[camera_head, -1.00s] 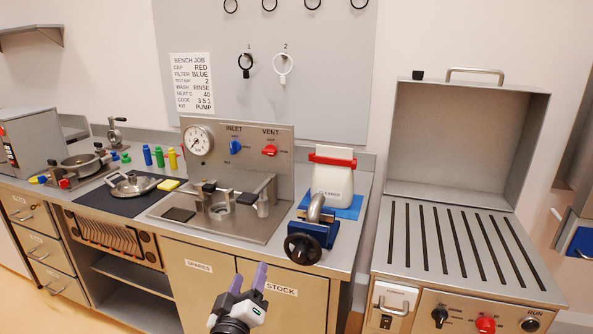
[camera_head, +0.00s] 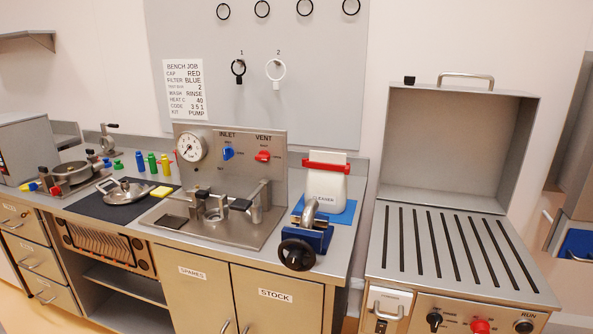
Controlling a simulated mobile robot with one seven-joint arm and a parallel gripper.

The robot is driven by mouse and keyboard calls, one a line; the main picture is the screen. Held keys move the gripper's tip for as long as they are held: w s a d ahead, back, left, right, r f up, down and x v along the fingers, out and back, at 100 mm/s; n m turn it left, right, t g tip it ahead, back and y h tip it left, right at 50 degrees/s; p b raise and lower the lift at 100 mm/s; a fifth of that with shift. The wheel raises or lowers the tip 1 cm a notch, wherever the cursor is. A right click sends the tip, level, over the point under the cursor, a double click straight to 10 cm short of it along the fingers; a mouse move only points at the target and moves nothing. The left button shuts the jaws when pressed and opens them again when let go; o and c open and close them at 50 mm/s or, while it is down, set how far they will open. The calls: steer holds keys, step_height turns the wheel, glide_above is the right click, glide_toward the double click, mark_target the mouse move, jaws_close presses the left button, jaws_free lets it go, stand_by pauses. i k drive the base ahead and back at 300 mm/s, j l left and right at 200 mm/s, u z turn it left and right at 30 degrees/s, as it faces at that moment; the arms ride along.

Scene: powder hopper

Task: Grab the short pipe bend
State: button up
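A short grey curved piece, which looks like the pipe bend (camera_head: 310,209), stands in the blue vise (camera_head: 318,240) at the front right of the bench. Its top curves over. Its lower end is hidden by the vise jaws, and I cannot tell how tightly they hold it. The vise has a round black handwheel (camera_head: 297,254) at its front. My gripper is not in view.
A white bottle with a red bar (camera_head: 326,182) stands behind the vise on a blue mat (camera_head: 346,214). A steel fixture with a gauge (camera_head: 191,147) is to the left. An open-lidded slotted unit (camera_head: 452,247) stands to the right, past a gap.

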mark_target(308, 215)
steer(key=i+j+z, duration=0.4)
steer(key=j+z, duration=0.15)
steer(key=i+j+z, duration=0.15)
steer(key=j+z, duration=0.15)
steer(key=j, duration=0.15)
steer(key=i+j+z, duration=0.1)
steer(key=j+z, duration=0.2)
steer(key=i+j, duration=0.1)
steer(key=i, duration=0.35)
